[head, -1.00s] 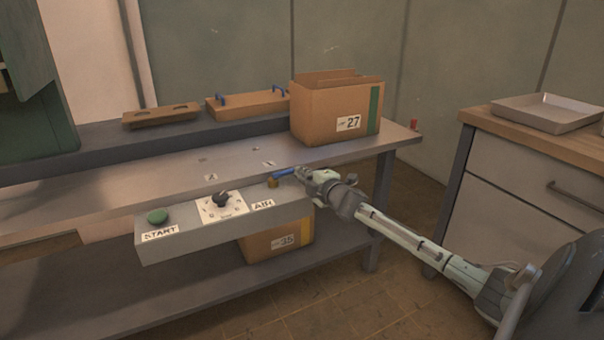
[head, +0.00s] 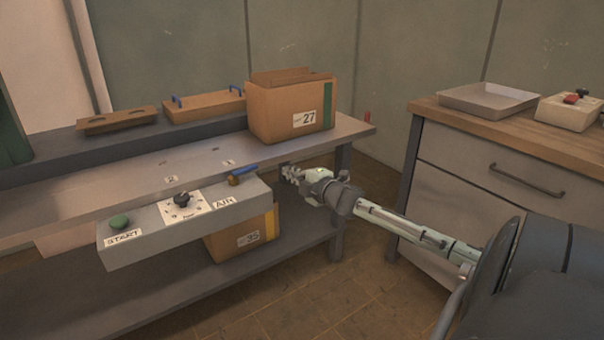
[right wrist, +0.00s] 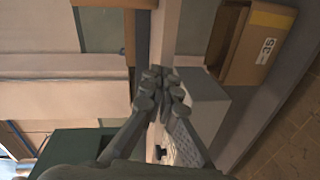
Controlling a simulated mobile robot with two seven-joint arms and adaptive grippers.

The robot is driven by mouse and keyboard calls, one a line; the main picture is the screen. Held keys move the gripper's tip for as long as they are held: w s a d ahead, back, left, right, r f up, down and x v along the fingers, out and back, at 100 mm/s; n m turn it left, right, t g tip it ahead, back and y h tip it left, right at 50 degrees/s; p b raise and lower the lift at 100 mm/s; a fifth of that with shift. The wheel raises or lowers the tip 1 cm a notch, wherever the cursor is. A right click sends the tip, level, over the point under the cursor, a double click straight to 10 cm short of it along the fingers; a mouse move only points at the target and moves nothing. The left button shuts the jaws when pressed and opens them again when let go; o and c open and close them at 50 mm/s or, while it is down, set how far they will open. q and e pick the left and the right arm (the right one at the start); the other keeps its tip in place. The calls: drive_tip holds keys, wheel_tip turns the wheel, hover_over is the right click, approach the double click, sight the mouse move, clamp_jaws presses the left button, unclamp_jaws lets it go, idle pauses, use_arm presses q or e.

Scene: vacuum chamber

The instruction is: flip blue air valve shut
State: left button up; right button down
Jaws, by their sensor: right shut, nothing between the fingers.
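The blue air valve handle (head: 245,169) sits on a brass body (head: 233,180) at the right end of the grey control box (head: 150,238), above the AIR label (head: 224,202). The handle points right and slightly back, roughly along the box. My right gripper (head: 287,174) is shut and empty, just right of the handle's tip with a small gap between them. In the right wrist view its closed fingers (right wrist: 165,90) are in front of the control box, and I cannot make out the valve. My left gripper is not in view.
The box holds a green START button (head: 120,222) and a black dial (head: 182,199). Carton 27 (head: 275,118) stands on the bench behind the valve; carton 35 (head: 230,246) is on the lower shelf. A drawer cabinet (head: 455,155) stands at right. Floor between is clear.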

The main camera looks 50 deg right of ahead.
drive_tip(key=shift+s+d+r, duration=0.2)
drive_tip(key=shift+s+d, duration=0.2)
drive_tip(key=shift+s, duration=0.25)
drive_tip(key=shift+s+d+r, duration=0.2)
drive_tip(key=shift+s+d, duration=0.15)
drive_tip(key=shift+s, duration=0.25)
drive_tip(key=s+a+f+m+g, duration=0.2)
drive_tip(key=s+a+f, duration=0.2)
drive_tip(key=f, duration=0.4)
drive_tip(key=s+a+f+m+g, duration=0.2)
drive_tip(key=s+a+f+m, duration=0.15)
drive_tip(key=f, duration=0.35)
drive_tip(key=s+a+f+m+g, duration=0.2)
drive_tip(key=s+a+f, duration=0.2)
drive_tip(key=f, duration=0.4)
drive_tip(key=s+a+f+m+g+y, duration=0.1)
drive_tip(key=s+a+f+m+g, duration=0.1)
drive_tip(key=s+a+f, duration=0.4)
drive_tip(key=s+a+f+m+g+y, duration=0.1)
drive_tip(key=s+a+f+m+g, duration=0.2)
drive_tip(key=s+a, duration=0.8)
drive_tip(key=a+f+g, duration=0.2)
drive_tip(key=a+f, duration=0.1)
drive_tip(key=a, duration=0.1)
drive_tip(key=shift+s+a+f, duration=0.15)
drive_tip(key=shift+s+f, duration=0.2)
drive_tip(key=shift+s, duration=0.05)
